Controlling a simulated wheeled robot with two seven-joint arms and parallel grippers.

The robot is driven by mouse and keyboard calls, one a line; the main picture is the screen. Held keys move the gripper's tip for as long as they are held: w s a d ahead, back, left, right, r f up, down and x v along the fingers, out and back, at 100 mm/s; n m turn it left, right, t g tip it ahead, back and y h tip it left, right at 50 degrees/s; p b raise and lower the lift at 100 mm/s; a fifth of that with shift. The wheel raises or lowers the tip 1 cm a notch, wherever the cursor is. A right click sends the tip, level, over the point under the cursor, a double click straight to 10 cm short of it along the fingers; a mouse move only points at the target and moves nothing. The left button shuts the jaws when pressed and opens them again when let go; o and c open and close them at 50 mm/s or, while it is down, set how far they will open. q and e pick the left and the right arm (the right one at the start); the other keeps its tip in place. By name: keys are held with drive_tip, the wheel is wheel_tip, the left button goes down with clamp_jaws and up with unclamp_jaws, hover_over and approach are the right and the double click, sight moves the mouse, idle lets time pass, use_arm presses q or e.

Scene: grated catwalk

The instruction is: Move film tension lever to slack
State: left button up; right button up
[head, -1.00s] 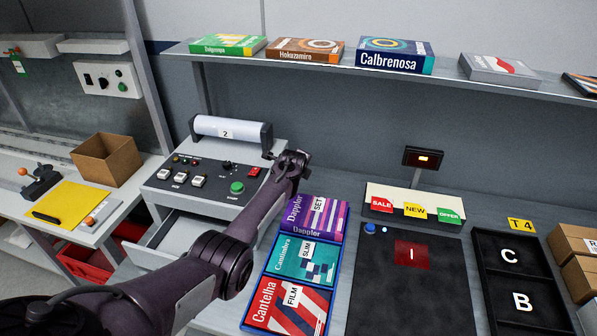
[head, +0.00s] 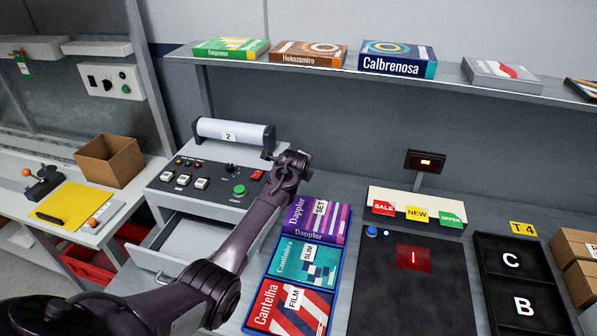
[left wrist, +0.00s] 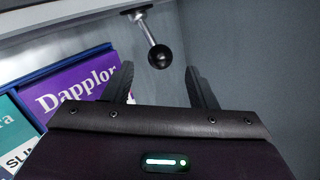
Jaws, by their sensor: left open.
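The film tension lever is a metal rod with a black ball knob (left wrist: 159,57), sticking out from a pale machine side at the top of the left wrist view. My left gripper (left wrist: 160,84) is open, with its two dark fingers to either side of the knob's line. The knob appears just beyond the fingertips, and I see no contact. In the head view my left arm reaches to the right side of the wrapping machine (head: 210,185), and its wrist hides the lever. My right gripper is not in view.
A blue-edged tray of boxes, including the purple Dapplor box (head: 316,220), stands right of the arm; the box also shows in the left wrist view (left wrist: 75,90). An open drawer (head: 190,245) juts out below the machine. A shelf (head: 400,78) runs above.

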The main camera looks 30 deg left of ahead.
use_arm(q)
drive_tip(key=shift+v, duration=1.45)
drive_tip(key=shift+s, duration=0.1)
